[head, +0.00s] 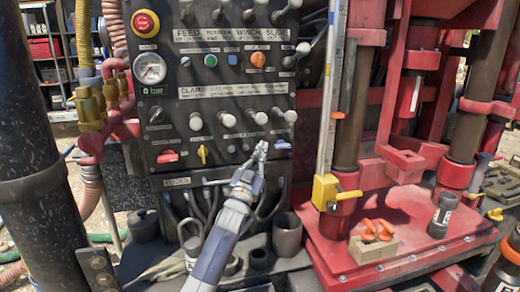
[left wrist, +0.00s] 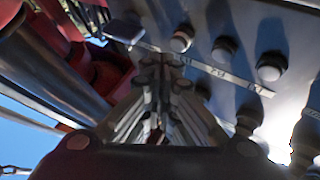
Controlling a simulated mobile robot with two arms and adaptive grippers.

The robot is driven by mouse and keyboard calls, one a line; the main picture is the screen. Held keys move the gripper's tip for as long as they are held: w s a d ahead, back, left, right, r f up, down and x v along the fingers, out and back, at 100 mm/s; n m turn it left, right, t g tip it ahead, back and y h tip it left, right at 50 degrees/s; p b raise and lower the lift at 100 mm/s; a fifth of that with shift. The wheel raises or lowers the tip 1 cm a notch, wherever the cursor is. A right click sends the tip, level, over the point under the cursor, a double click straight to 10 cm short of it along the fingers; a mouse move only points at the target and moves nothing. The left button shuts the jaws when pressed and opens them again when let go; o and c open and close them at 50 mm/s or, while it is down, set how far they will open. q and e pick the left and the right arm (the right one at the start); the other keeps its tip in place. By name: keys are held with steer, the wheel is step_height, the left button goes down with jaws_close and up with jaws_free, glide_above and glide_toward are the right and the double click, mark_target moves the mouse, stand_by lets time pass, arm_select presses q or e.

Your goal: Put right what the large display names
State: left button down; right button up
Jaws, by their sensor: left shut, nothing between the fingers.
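My left gripper (head: 263,148) is shut and empty, its tips in front of the lower part of the dark control panel (head: 219,72). The tips look close to the panel's lower right, near a blue knob (head: 283,145); contact cannot be told. In the left wrist view the shut fingers (left wrist: 160,65) point at the panel face with its round knobs. The panel carries a red stop button (head: 145,23), a gauge (head: 150,68) marked "bar", a green button (head: 210,60), an orange knob (head: 258,60), a red knob (head: 167,156) and a yellow knob (head: 202,154). No large display is readable here.
Red rig frame (head: 400,232) stands right, with a yellow clamp (head: 328,192) on a tall scale. A wooden block with orange pieces (head: 373,247) and a dark cylinder (head: 440,215) rest on its base. A black column (head: 38,160) stands left. Cups and cables crowd below the panel.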

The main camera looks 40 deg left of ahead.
arm_select(q)
steer(key=shift+w+a, duration=0.1)
steer(key=shift+w+a, duration=0.15)
steer(key=shift+a, duration=0.05)
steer(key=shift+w+a+r+b, duration=0.1)
steer(key=shift+w+a+b, duration=0.25)
steer(key=shift+a+b, duration=0.1)
stand_by(0.8)
steer(key=shift+d, duration=0.1)
steer(key=shift+s+d+p, duration=0.55)
steer(key=shift+s+d, duration=0.1)
